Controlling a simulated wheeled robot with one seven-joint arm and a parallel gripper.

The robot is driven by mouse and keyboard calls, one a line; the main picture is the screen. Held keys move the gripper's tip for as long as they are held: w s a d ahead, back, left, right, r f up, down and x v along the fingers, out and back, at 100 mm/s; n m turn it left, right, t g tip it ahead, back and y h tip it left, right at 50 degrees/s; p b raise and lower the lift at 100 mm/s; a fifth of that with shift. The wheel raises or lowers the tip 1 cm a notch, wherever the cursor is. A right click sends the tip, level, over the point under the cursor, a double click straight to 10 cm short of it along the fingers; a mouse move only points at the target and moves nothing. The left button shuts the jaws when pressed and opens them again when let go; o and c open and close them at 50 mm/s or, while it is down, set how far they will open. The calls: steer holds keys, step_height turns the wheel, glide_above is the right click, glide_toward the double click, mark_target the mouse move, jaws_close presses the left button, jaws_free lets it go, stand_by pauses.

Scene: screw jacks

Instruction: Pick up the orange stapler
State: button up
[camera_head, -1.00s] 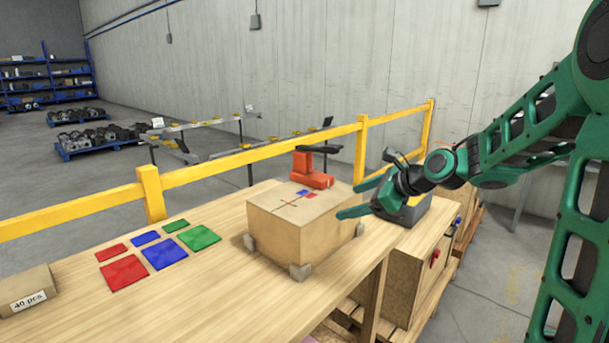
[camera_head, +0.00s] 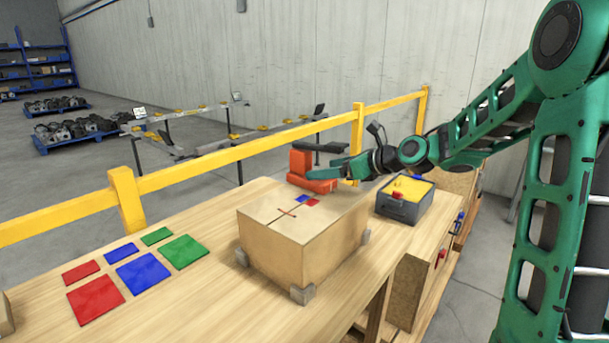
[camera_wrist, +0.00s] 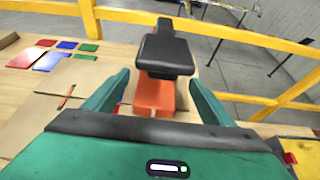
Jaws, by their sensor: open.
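The orange stapler (camera_head: 301,165) stands on top of the cardboard box, near its far edge, with a black arm reaching to the right. In the wrist view the stapler (camera_wrist: 155,97) shows its black top, with orange below, between my two green fingers. My gripper (camera_head: 327,172) is open at the stapler's right side in the head view. In the wrist view my gripper (camera_wrist: 158,85) has a finger on each side of the stapler, with visible gaps. The stapler's lower part is partly hidden by my gripper.
The cardboard box (camera_head: 290,245) sits on the wooden table (camera_head: 190,315). Red, blue and green squares (camera_head: 143,272) lie to its left. A grey bin with yellow contents (camera_head: 405,200) stands to its right. A yellow railing (camera_head: 230,160) runs behind the table.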

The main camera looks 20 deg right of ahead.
mark_target(309, 157)
steer(key=shift+x, duration=3.9)
steer(key=shift+a, duration=0.1)
jaws_close()
steer(key=shift+r, duration=0.1)
step_height(309, 157, up, 4)
steer(key=shift+r, duration=0.1)
steer(key=s+a+r, duration=0.6)
steer(key=a, duration=0.4)
steer(key=shift+r, duration=0.35)
